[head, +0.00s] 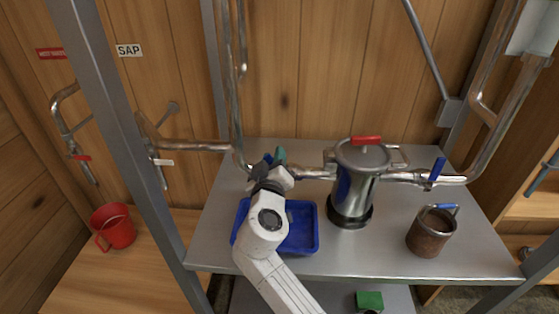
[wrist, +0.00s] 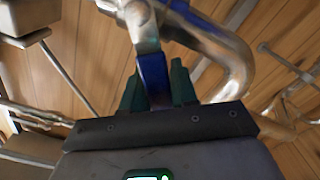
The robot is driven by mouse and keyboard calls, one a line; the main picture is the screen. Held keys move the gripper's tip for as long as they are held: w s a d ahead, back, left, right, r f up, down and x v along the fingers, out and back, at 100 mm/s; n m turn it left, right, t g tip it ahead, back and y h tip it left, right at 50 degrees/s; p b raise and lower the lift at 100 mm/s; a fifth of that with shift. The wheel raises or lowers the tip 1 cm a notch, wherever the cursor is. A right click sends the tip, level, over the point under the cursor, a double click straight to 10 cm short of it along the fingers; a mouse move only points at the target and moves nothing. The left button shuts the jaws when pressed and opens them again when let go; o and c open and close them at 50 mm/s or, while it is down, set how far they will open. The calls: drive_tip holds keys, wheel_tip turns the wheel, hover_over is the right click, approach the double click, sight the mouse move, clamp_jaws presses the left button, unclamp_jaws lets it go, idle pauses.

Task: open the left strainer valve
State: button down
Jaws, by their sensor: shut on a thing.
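My gripper (wrist: 158,85) is shut on the blue handle (wrist: 153,72) of the left strainer valve, with a dark green finger on each side of it. The metal stem above the handle and the curved steel pipe (wrist: 232,58) show in the wrist view. In the head view my gripper (head: 277,158) is at the pipe left of the steel strainer (head: 350,196), and my wrist hides most of that valve. The strainer has a lid with a red handle (head: 366,140). The right strainer valve has a blue handle (head: 437,168), standing up from the pipe.
A blue tray (head: 308,240) lies under my arm on the grey metal shelf (head: 380,255). A rusty pot (head: 430,236) stands at the right. A red cup (head: 113,228) is on the wooden bench. A grey post (head: 112,110) rises left of my arm.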

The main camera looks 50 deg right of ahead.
drive_tip(key=shift+w+a+f+n, duration=0.15)
drive_tip(key=shift+w+f+n, duration=0.1)
drive_tip(key=shift+n, duration=0.3)
drive_tip(key=shift+w+a+f+n, duration=0.1)
drive_tip(key=shift+a+f+n, duration=0.1)
drive_tip(key=shift+n, duration=0.35)
drive_tip(key=c, duration=1)
unclamp_jaws()
drive_tip(key=shift+o, duration=0.2)
drive_tip(key=shift+f, duration=0.1)
